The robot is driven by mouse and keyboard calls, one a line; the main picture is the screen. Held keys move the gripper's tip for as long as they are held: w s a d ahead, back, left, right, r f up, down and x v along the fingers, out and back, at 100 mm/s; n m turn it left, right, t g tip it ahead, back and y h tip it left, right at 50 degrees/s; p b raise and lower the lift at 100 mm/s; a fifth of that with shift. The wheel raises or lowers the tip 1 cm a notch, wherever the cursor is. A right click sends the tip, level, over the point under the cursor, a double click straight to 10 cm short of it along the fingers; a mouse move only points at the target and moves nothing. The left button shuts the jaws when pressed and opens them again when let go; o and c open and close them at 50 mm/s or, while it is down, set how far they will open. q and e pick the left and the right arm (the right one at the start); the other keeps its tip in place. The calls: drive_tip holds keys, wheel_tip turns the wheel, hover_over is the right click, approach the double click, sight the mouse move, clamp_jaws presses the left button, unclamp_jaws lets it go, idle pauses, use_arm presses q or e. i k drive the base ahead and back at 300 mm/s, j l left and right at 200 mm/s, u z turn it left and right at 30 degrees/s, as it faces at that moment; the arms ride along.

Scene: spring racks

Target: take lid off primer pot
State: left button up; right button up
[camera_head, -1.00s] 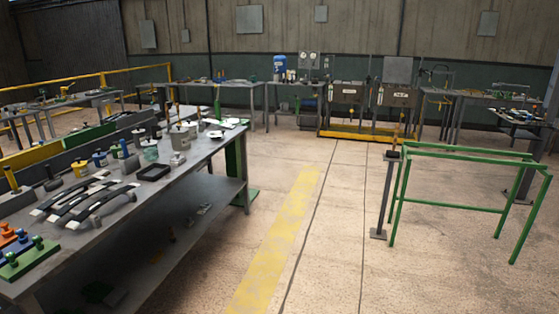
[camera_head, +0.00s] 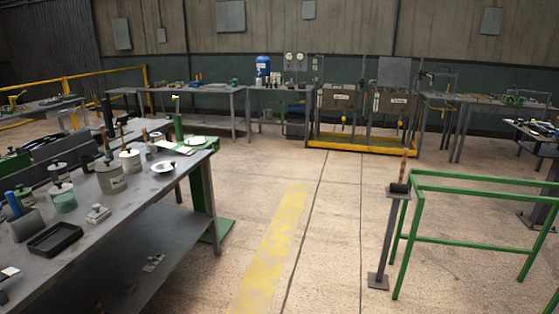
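Several pots stand on the grey workbench (camera_head: 105,242) at the left. A grey pot (camera_head: 111,178) has a lid with a knob and a small label too blurred to read. A pale pot (camera_head: 130,161) with a dark knob on top stands behind it. A greenish pot (camera_head: 63,198) with a dark knob stands closer to me. I cannot tell which of these is the primer pot. Neither of my grippers is in view.
A black tray (camera_head: 54,238) and a white dish (camera_head: 166,167) lie on the workbench. A green frame (camera_head: 475,190) and a grey post (camera_head: 386,238) stand at the right. The floor with the yellow stripe (camera_head: 270,250) is clear between them. More benches line the back wall.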

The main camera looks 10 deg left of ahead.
sight(57, 166)
drive_tip(key=i+u, duration=0.25)
drive_tip(key=i, duration=0.3)
drive_tip(key=i+l+u, duration=0.25)
drive_tip(key=i, duration=0.3)
drive_tip(key=i+l+u, duration=0.1)
drive_tip(key=i+u, duration=0.15)
drive_tip(key=i, duration=0.3)
drive_tip(key=i+u, duration=0.25)
drive_tip(key=u, duration=0.15)
drive_tip(key=i+u, duration=0.25)
drive_tip(key=u, duration=0.2)
drive_tip(key=i+l+u, duration=0.1)
drive_tip(key=u, duration=0.3)
drive_tip(key=i+l+u, duration=0.2)
drive_tip(key=u, duration=0.2)
drive_tip(key=i+l+u, duration=0.3)
drive_tip(key=u, duration=0.15)
